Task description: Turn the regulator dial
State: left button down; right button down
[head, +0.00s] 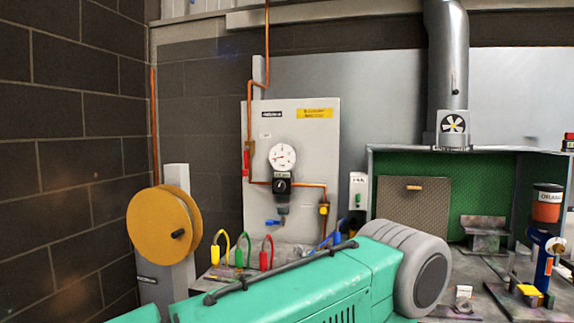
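The regulator dial (282,186) is a dark round knob on a black body, just below a round white pressure gauge (282,157). A copper pipe (310,185) runs along at the dial's height. The dial's face is unobstructed, but it is too small to read any marking on it. Neither of my grippers shows in the head view, so nothing is seen touching the dial.
A large teal casing (300,290) with a grey rounded end (420,270) fills the lower foreground, below the panel. An orange-yellow reel (155,228) stands left. Yellow, green and red hose loops (243,250) sit below the panel. A green-lined booth (455,175) is right.

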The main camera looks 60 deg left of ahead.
aim_at(279, 185)
jog(key=u, duration=1.85)
jog(key=i+z, duration=0.1)
jog(key=i, duration=0.1)
